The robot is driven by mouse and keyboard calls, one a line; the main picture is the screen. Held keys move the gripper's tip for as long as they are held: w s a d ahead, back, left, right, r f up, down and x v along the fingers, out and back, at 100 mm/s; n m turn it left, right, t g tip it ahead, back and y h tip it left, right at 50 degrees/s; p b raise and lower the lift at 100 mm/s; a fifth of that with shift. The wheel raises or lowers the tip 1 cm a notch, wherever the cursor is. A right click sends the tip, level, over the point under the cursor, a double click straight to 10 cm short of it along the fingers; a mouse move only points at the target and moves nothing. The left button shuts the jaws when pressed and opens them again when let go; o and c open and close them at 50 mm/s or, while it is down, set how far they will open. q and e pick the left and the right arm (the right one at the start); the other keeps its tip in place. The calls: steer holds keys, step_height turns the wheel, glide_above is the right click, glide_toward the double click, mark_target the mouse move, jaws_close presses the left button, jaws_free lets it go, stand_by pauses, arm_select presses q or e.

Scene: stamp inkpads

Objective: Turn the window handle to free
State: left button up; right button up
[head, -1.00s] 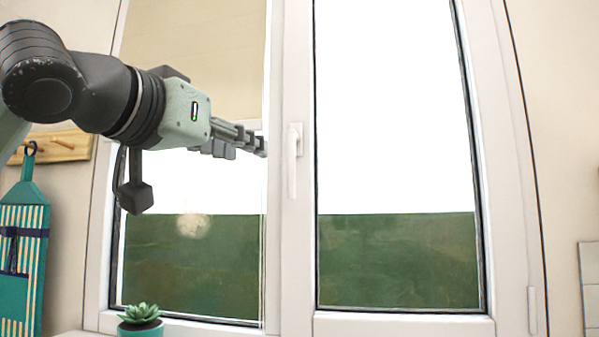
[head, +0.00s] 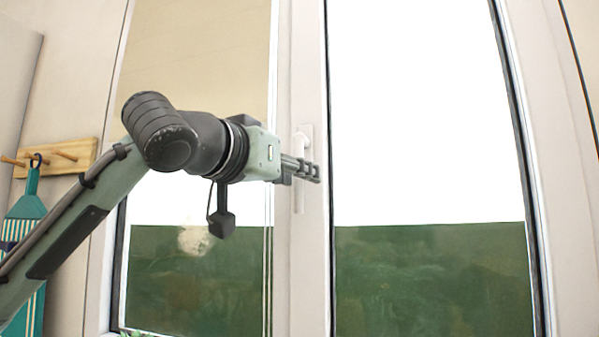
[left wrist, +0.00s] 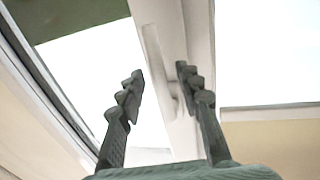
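The white window handle (head: 299,200) hangs straight down from its base plate on the white middle frame of the window (head: 314,60). My left gripper (head: 318,172) is at the handle's height, and its fingers cover the handle's upper part in the head view. In the left wrist view, the two dark ridged fingers of this gripper (left wrist: 160,76) stand apart. The handle (left wrist: 156,60) shows in the gap between them, and the fingers do not look closed on it. Whether either finger touches it cannot be told. My right gripper is not in view.
A wooden peg rack (head: 75,152) with a teal striped item (head: 24,215) hangs on the wall at the left. The tip of a green plant (head: 135,334) shows at the bottom edge. The space in front of the right window pane (head: 430,280) is clear.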

arm_select(q)
steer(key=shift+x, duration=0.75)
jaws_close()
